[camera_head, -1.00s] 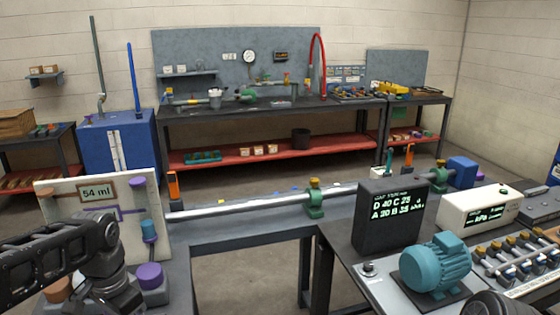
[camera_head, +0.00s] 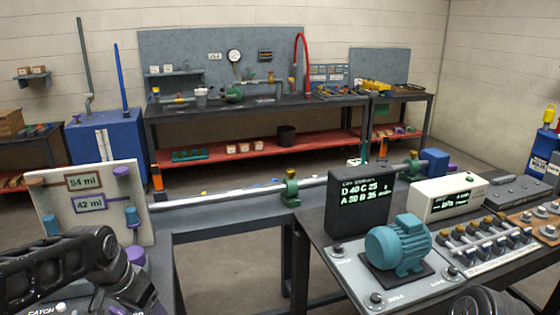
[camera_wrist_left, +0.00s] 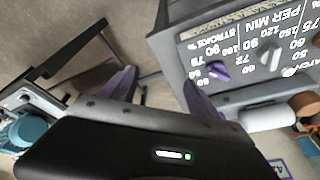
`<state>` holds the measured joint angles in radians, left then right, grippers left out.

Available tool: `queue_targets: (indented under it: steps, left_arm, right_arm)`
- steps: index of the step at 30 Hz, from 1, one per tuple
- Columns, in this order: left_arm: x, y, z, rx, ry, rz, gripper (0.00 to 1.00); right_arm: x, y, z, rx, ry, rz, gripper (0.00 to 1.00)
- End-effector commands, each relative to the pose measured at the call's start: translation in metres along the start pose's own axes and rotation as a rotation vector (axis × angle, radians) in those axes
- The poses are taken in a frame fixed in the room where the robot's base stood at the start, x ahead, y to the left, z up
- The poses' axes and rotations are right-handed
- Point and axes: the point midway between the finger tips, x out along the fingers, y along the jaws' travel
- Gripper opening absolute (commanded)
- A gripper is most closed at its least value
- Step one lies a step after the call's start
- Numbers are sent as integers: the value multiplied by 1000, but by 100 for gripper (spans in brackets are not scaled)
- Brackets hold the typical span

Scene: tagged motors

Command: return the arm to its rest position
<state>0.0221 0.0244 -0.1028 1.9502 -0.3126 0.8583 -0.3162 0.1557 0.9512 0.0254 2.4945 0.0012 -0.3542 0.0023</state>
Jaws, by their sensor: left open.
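My left arm (camera_head: 75,262) is folded low at the left edge of the head view, in front of the cream board. Its gripper cannot be made out there. In the left wrist view my left gripper (camera_wrist_left: 159,76) shows two purple fingers spread apart with nothing between them. Beyond them are bare floor and a grey panel (camera_wrist_left: 165,50) with a dial marked "PER MIN" and a purple pointer. The right gripper is not seen.
A cream board (camera_head: 55,219) with "54 ml" and "42 ml" tags stands behind my left arm. A teal motor (camera_head: 398,245), a black display (camera_head: 345,224) and a white meter (camera_head: 427,206) stand on the right bench. A long pipe (camera_head: 225,198) runs across the middle. Open floor lies between benches.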

Motion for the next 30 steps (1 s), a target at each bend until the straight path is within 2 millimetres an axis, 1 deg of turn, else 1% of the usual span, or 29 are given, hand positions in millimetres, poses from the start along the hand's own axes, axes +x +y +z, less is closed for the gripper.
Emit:
queue_targets:
  steps: [3, 5, 8, 9, 11, 12, 14, 15, 17, 18, 20, 21, 24, 27, 30]
  left_arm:
    - [30, 17, -16, -45, 72, 21, 71]
    - [49, 29, -23, -76, 107, 38, 71]
    - [93, 57, -27, -143, 157, 79, 71]
    - [114, 72, -25, -179, 172, 101, 71]
    - [150, 98, -14, -240, 182, 137, 71]
    - [174, 117, -2, -285, 181, 160, 71]
    - [207, 144, 23, -353, 167, 190, 71]
    - [225, 163, 42, -393, 148, 208, 71]
    - [248, 189, 76, -446, 108, 228, 71]
    - [260, 206, 100, -472, 74, 240, 71]
    - [272, 228, 133, -497, 17, 257, 71]
    - [278, 242, 155, -505, -25, 267, 71]
    - [284, 268, 197, -508, -124, 295, 71]
    - [287, 285, 223, -505, -186, 315, 71]
    - [289, 291, 233, -507, -212, 322, 71]
  right_arm:
    - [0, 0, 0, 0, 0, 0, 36]
    - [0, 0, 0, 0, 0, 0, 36]
    - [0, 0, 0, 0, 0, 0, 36]
    - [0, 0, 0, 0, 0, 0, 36]
    - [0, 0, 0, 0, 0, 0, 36]
    - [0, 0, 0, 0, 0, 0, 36]
    - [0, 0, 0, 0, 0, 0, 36]
    - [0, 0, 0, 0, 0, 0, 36]
    - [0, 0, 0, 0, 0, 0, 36]
    - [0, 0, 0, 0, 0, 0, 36]
    - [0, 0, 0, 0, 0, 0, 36]
    - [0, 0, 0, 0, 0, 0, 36]
    - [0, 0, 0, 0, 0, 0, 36]
    - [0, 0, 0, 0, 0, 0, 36]
    - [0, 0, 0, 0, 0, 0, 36]
